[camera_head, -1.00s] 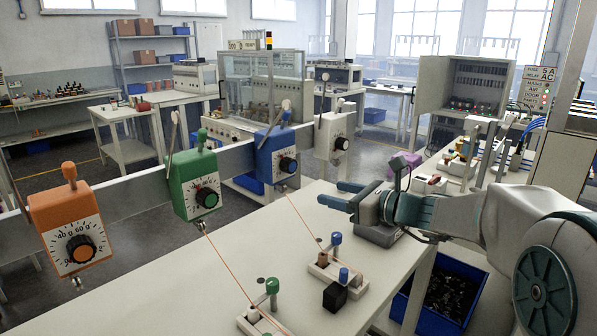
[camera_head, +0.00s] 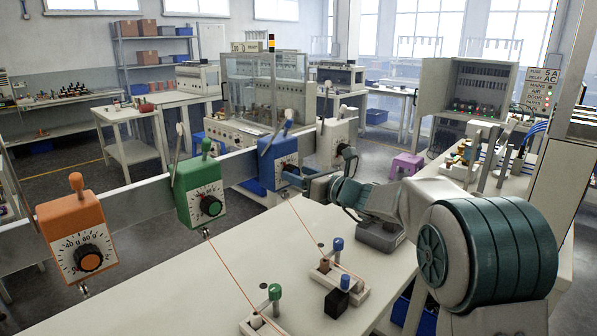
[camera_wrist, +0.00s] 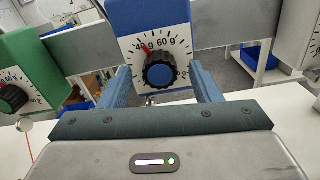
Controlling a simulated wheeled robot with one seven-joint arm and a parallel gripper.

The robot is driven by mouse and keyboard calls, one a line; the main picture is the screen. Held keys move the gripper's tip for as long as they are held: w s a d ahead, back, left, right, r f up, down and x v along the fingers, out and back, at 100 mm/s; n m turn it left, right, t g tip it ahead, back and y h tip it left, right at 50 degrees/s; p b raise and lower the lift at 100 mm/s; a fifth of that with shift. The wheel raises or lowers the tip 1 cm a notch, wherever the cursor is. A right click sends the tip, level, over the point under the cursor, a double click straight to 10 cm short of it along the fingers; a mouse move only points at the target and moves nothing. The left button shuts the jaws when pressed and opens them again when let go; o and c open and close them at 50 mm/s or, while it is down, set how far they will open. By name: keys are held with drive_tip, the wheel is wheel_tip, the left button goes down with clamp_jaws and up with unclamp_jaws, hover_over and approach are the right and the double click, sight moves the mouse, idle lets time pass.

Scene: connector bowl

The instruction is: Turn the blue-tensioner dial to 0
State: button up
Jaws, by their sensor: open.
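The blue tensioner (camera_head: 276,163) hangs on the grey rail, with a white scale and a black dial with a blue centre. In the wrist view the blue tensioner (camera_wrist: 148,18) fills the upper middle. Its dial (camera_wrist: 160,73) has a red pointer near the 40 g mark, up and left of centre. My gripper (camera_head: 297,175) is at the blue tensioner's face and partly hides the dial in the head view. In the wrist view my gripper (camera_wrist: 160,82) is open, one blue finger on each side of the dial, with gaps visible between fingers and knob.
The green tensioner (camera_head: 198,190) hangs to the left, the orange one (camera_head: 75,235) farther left. A white tensioner (camera_head: 334,143) hangs close on the right. Below, the white table (camera_head: 190,290) carries small peg blocks, a black cube (camera_head: 337,302) and a thread (camera_head: 313,235).

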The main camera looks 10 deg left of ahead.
drive_tip(key=shift+w+a, duration=0.2)
drive_tip(key=shift+a, duration=0.2)
drive_tip(key=c, duration=1)
drive_tip(key=shift+f+b, duration=0.15)
drive_tip(key=shift+b, duration=0.25)
